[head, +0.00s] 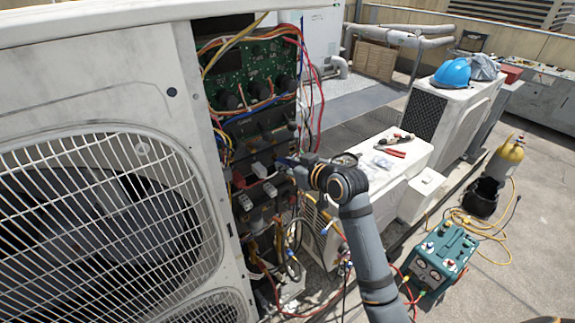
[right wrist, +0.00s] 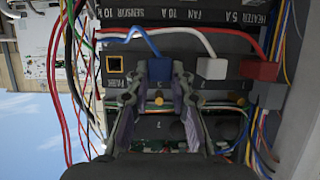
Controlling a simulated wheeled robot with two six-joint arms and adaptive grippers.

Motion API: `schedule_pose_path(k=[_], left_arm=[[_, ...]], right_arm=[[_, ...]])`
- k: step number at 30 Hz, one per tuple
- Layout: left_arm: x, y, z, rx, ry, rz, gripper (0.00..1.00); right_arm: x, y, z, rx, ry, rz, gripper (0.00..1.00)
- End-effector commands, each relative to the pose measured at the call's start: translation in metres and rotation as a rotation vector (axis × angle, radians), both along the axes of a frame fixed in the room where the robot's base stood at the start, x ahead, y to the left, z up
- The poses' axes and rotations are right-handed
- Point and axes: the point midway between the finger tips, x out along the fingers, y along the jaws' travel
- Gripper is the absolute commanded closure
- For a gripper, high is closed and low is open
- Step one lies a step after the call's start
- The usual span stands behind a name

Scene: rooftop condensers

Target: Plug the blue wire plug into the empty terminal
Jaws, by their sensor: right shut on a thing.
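The blue wire plug (right wrist: 159,70) is between the fingertips of my right gripper (right wrist: 161,82), which is shut on it, in front of the dark terminal row. Its blue wire arcs up and left. The empty terminal (right wrist: 114,64), a gold-rimmed square opening, is just left of the plug in the wrist view. I cannot tell whether the plug touches the row. In the head view my right gripper (head: 288,163) reaches into the open condenser cabinet from the right, and the empty terminal is hidden or too small to make out. My left gripper is not in view.
A white plug (right wrist: 212,68) and a red plug (right wrist: 262,70) sit in the row to the right. Loose wires (right wrist: 70,70) hang close on the left. The cabinet wall (right wrist: 300,130) bounds the right. A green circuit board (head: 245,70) is above in the head view.

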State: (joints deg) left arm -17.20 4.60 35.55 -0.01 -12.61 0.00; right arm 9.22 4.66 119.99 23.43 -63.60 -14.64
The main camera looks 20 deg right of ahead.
Motion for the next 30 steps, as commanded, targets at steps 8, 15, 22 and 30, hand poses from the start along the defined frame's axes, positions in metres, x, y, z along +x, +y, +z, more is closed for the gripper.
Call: schedule_pose_path(k=[8, 15, 22, 30], left_arm=[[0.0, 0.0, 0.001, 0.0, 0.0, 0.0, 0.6], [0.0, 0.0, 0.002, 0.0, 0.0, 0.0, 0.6], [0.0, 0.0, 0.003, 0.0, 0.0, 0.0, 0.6], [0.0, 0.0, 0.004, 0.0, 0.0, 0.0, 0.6]], right_arm=[[0.004, 0.001, 0.0, 0.001, 0.0, 0.0, 1.0], [0.007, 0.002, 0.0, 0.001, -0.001, 0.0, 1.0], [0.011, 0.004, 0.001, 0.001, -0.001, 0.0, 1.0], [0.015, 0.005, 0.001, 0.002, -0.002, 0.0, 1.0]])
